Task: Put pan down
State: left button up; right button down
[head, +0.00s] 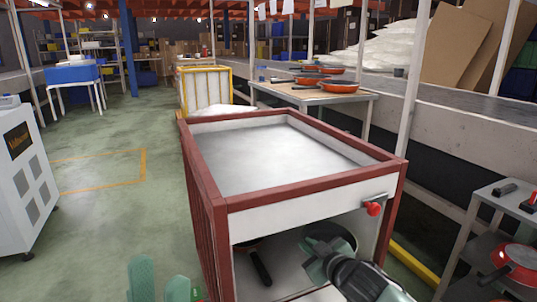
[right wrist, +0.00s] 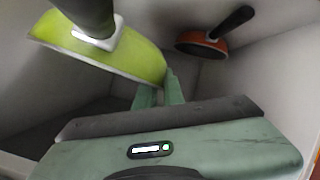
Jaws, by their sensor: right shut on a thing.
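A lime-green pan (right wrist: 120,62) fills the upper left of the right wrist view, with its dark handle rising to the top. My right gripper (right wrist: 160,92) is shut on the green pan at its rim. In the head view this pan (head: 345,238) shows a dark inside within the cart's lower compartment, partly hidden by my right gripper (head: 318,255). The red-framed cart (head: 303,194) has an open front below its top. My left gripper (head: 160,287) is at the bottom left, its fingers apart and empty, outside the cart.
An orange pan with a black handle (right wrist: 200,45) lies deeper in the compartment; its handle (head: 262,268) shows in the head view. A side table (head: 340,98) holds several orange pans. A shelf (head: 490,190) with a red pan (head: 522,258) stands right. Green floor at left is open.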

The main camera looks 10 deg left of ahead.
jog(key=s+d+r+m+t+h, duration=0.1)
jog(key=s+d+r+m+h, duration=0.2)
jog(key=s+d+r, duration=0.4)
jog(key=s+d+r+m+t+h, duration=0.1)
jog(key=s+d+r+m+h, duration=0.1)
jog(key=s+d+r, duration=0.5)
jog(key=s+d+h, duration=0.1)
jog(key=s+d, duration=0.2)
jog(key=d, duration=0.2)
jog(key=shift+d+m+h, duration=0.4)
jog(key=shift+d, duration=0.1)
